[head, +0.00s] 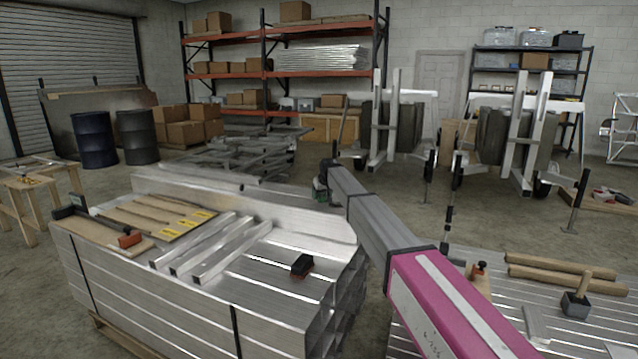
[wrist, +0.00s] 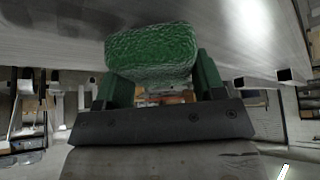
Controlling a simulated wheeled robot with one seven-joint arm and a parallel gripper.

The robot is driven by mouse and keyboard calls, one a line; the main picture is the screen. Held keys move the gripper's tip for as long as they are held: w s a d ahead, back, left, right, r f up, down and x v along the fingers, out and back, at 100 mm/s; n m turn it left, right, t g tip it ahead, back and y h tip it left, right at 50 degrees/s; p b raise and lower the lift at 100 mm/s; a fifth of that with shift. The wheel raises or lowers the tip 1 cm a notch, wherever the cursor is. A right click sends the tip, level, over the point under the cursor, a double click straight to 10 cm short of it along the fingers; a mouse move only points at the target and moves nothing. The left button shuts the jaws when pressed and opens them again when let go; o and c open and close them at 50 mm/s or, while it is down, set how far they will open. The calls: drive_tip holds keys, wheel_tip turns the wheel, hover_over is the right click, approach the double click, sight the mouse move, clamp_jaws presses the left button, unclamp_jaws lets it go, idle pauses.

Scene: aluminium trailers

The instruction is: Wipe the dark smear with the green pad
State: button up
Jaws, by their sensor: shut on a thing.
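My gripper (wrist: 157,82) is shut on the green pad (wrist: 150,48), a rough-textured block held between its two fingers in the wrist view. The pad's face is close to a grey aluminium surface (wrist: 245,25); I cannot tell whether it touches. A dark smear (wrist: 72,22) shows faintly on that surface, up and left of the pad. In the head view my gripper (head: 321,188) is small and partly hidden by my arm, by the right end of the long aluminium panel (head: 270,208). I cannot make out the smear there.
A stack of aluminium beams (head: 190,318) fills the front left, bearing loose bars, a wooden board (head: 165,215) and a black-and-red block (head: 302,266). Another aluminium deck (head: 590,345) with timber and a mallet (head: 577,300) lies at right. Bare floor shows behind.

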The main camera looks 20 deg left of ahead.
sight(323, 194)
drive_tip(key=shift+r, duration=3.05)
drive_tip(key=shift+d, duration=0.15)
